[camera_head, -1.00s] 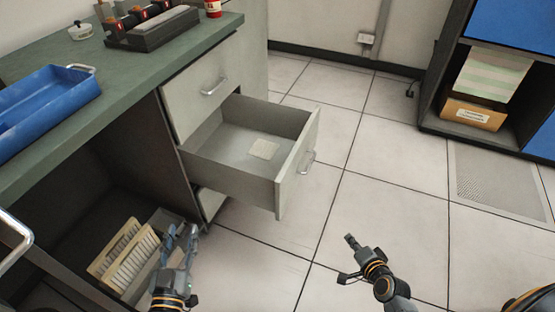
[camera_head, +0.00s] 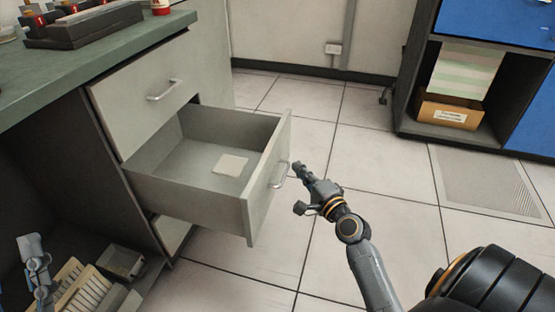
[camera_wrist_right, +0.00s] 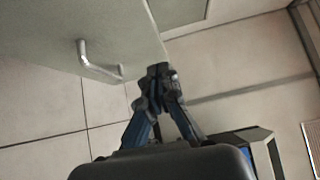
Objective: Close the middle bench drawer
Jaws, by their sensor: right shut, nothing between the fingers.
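The middle bench drawer (camera_head: 195,190) is pulled well out of the bench, with a pale square item (camera_head: 231,165) lying on its floor. Its front panel (camera_head: 266,180) carries a metal bar handle (camera_head: 279,175). My right gripper (camera_head: 298,168) is just to the right of the drawer front, near the handle, and holds nothing. In the right wrist view its fingers (camera_wrist_right: 157,70) are shut together beside the edge of the panel, with the handle (camera_wrist_right: 98,62) to their left. Whether they touch the panel I cannot tell. My left gripper (camera_head: 32,250) is at the lower left, partly cut off.
The closed top drawer (camera_head: 150,85) is above, and a lower drawer (camera_head: 172,232) is partly hidden below. Brushes (camera_head: 82,290) and a grey bin (camera_head: 120,262) lie in the open bench bay. A dark shelf unit with a cardboard box (camera_head: 448,110) stands at right. Tiled floor between is clear.

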